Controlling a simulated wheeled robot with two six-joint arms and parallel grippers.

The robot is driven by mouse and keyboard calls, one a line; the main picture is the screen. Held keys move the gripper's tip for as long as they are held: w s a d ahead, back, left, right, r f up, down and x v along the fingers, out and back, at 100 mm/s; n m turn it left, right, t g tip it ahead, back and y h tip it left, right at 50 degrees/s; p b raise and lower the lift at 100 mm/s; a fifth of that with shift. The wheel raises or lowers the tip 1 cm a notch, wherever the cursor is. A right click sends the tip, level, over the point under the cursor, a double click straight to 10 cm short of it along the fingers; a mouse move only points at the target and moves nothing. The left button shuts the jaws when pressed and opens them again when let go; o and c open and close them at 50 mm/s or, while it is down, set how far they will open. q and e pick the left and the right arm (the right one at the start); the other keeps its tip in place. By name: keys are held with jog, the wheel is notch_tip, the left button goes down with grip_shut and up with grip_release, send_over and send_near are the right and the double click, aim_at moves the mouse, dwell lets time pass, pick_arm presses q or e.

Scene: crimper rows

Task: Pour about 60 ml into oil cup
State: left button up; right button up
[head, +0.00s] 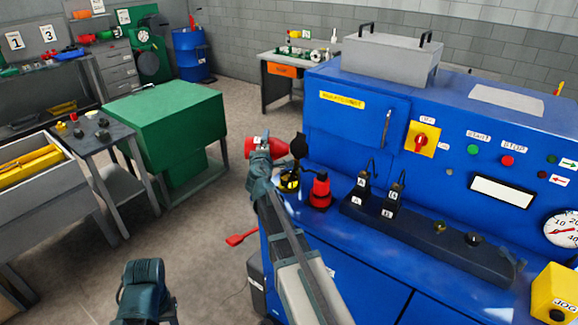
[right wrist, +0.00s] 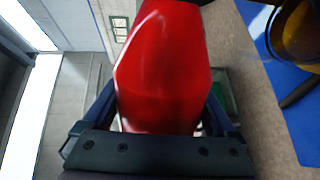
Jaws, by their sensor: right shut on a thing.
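My right gripper (head: 262,158) is shut on a red bottle (head: 267,147), which lies tilted on its side with its black end toward the right. The red bottle (right wrist: 163,70) fills the middle of the right wrist view between the jaws. A small black and yellow cup (head: 289,182), which looks like the oil cup, stands on the blue bench's left end, just below the bottle's black end. Its amber inside (right wrist: 302,35) shows at the top right of the wrist view. I cannot see any liquid stream. My left gripper (head: 145,280) is low at the left, away from everything; its jaws cannot be made out.
A red, black-topped container (head: 320,190) stands right of the cup. Two black fittings (head: 363,182) on a dark block are farther right. The blue machine (head: 350,125) rises behind. A green cabinet (head: 165,115) and a grey side table (head: 100,140) are left; floor between is free.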

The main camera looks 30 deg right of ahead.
jog(key=shift+d+r+m+p, duration=0.1)
jog(key=shift+r+m+p, duration=0.45)
jog(key=shift+m, duration=0.25)
dwell(0.5)
jog(key=f+n+b, duration=0.2)
jog(key=b, duration=0.1)
jog(key=shift+w+a+f+n, duration=0.1)
jog(key=shift+a+f+n, duration=0.1)
jog(key=shift+f+n, duration=0.2)
jog(key=shift+n, duration=0.3)
jog(key=shift+r, duration=0.2)
jog(key=shift+f+n+h+b, duration=0.3)
jog(key=shift+f+n+b, duration=0.15)
jog(key=shift+f+n, duration=0.3)
jog(key=shift+r, duration=0.15)
